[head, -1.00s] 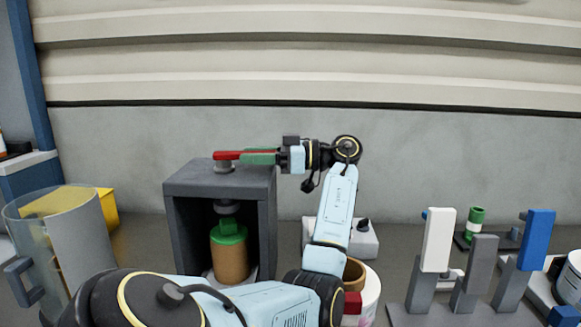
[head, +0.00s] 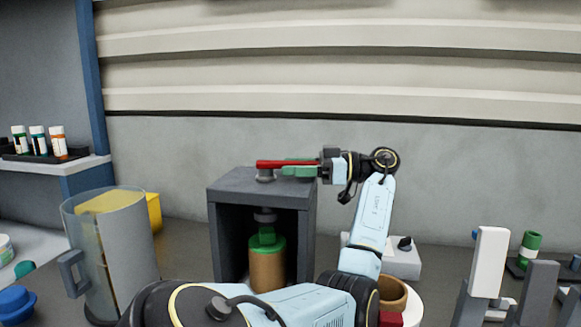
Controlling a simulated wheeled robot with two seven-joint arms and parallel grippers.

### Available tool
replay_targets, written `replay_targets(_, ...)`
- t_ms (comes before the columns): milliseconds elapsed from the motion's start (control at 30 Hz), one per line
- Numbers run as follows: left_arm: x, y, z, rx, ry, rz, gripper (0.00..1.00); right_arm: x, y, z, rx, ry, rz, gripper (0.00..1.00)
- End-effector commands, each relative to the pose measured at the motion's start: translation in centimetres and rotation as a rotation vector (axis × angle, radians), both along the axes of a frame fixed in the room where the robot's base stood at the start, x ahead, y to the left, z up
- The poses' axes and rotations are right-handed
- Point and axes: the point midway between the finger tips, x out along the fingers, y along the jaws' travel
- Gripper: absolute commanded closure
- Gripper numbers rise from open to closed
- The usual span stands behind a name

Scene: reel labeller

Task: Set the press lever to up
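The press (head: 261,190) is a dark grey open-fronted box on the bench. Its red lever (head: 268,164) lies about level on top, running right from a grey pivot. My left gripper (head: 299,169) has green fingers and is at the lever from the right. One finger lies along the lever's near side. The far finger is hidden, so I cannot tell whether it grips the lever. Inside the press, a grey plunger (head: 265,215) hangs above a brown bottle with a green cap (head: 267,262). My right gripper is not in view.
A clear cylindrical container (head: 110,245) stands left of the press, with a yellow object (head: 154,212) behind it. A white upright block (head: 489,262) stands further right.

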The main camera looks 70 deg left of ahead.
Motion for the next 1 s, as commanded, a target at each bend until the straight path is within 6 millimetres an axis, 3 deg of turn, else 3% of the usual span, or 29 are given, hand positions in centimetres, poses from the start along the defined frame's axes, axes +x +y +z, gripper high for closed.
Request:
replay_targets(33, 0.1, 0.0, -0.8, -0.004, 0.001, -0.005, 0.49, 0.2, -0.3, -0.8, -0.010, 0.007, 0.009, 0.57)
replay_targets(467, 0.3, -0.2, -0.7, 0.000, -0.001, 0.000, 0.49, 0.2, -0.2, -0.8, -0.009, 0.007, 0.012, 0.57)
replay_targets(1000, 8.3, -2.4, -1.2, -0.018, -0.003, -0.008, 0.49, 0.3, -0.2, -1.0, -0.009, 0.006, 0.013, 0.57)
